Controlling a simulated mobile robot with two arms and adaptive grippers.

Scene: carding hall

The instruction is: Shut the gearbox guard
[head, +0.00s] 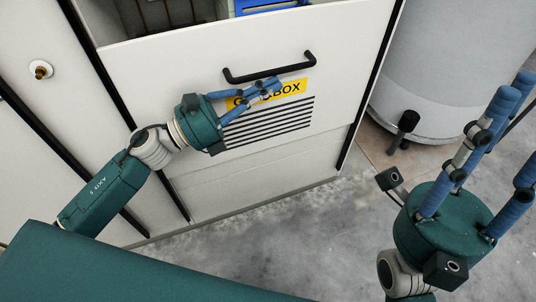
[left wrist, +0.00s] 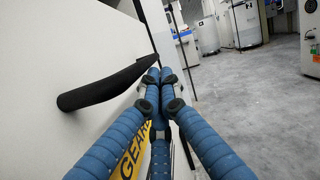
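The gearbox guard (head: 165,70) is a white panel with a black bar handle (head: 270,73), a yellow label (head: 293,88) and dark slats. Its top edge stands out from the machine, and a gap shows the inside behind it, so it is open. My left gripper (head: 270,86) is in front of the label, just below the handle. In the left wrist view its blue fingertips (left wrist: 154,75) are together with nothing between them, and the handle (left wrist: 105,90) is to their left, outside the grip. My right gripper (head: 517,125) is spread open and empty at the right.
A blue object (head: 265,5) shows inside the opening behind the guard. A large pale grey cylinder (head: 455,60) with a black-topped foot stands to the right of the machine. The grey floor (head: 290,240) in front is clear. Other machines stand far back in the left wrist view.

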